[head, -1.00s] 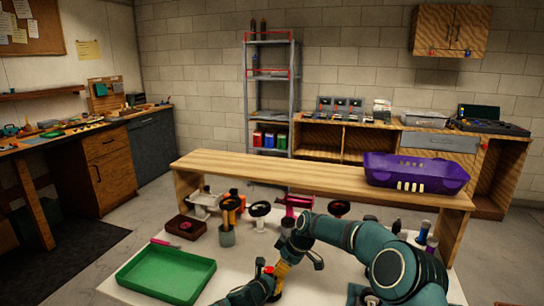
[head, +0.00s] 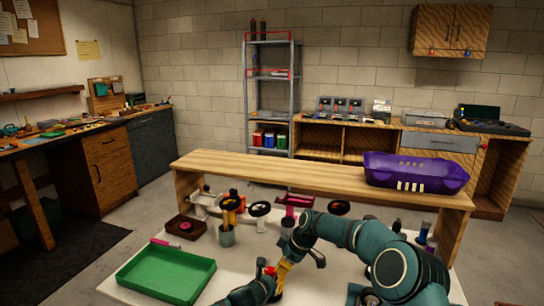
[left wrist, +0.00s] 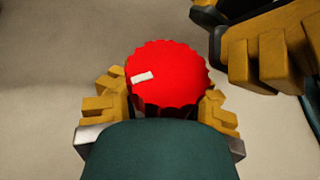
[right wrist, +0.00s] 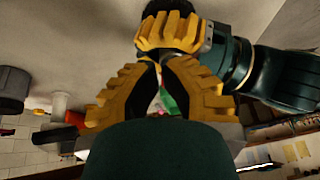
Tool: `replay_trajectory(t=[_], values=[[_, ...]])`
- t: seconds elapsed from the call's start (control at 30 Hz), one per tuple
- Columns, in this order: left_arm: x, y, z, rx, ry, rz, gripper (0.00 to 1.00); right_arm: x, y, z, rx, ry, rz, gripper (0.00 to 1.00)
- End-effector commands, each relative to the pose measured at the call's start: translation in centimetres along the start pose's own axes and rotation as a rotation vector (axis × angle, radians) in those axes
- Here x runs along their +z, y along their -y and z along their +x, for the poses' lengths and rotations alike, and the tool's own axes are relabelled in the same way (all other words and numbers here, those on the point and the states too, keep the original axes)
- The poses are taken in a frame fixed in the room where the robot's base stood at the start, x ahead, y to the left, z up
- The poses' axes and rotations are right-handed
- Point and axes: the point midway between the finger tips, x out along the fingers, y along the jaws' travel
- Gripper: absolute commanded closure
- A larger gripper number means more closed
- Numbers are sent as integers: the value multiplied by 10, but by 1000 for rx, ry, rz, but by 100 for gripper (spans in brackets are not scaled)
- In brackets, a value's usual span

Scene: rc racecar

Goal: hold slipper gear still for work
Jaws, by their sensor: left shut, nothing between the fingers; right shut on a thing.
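The red slipper gear (left wrist: 168,75), round with a toothed rim and a white mark on top, fills the middle of the left wrist view. It shows small and red in the head view (head: 270,270) at the front of the table. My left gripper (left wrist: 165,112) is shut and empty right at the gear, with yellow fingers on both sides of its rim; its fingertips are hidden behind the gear. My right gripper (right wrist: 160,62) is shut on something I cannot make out. It is close beside the gear, at the upper right in the left wrist view (left wrist: 270,60).
A green tray (head: 165,272) lies on the white table at left. Behind it stand a brown box (head: 186,228), a grey cup (head: 227,237) with tools and several small stands. A purple basket (head: 415,173) sits on the raised wooden shelf. The table around the tray's right side is fairly clear.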

Motion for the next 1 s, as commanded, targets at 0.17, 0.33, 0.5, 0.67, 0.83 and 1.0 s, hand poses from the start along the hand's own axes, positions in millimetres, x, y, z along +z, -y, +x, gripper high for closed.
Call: replay_trajectory(t=[0.17, 0.33, 0.5, 0.67, 0.83, 1.0], values=[[-1, -2, 0, 3, -2, -1, 100, -10, 0, -18, 2, -1, 0, 100], [-1, -2, 0, 4, -2, -1, 100, -19, 0, -34, 2, -1, -1, 100], [-1, -2, 0, 5, -2, -1, 100, -25, 0, -46, 2, -1, 0, 100], [-1, -3, 0, 5, -2, -1, 100, -26, 0, -49, 0, 0, 0, 100], [-1, -3, 0, 5, -2, -1, 100, -26, 0, -49, 0, 0, 0, 100], [-1, -3, 0, 5, -2, -1, 100, -31, 13, -53, -4, 2, 0, 100]])
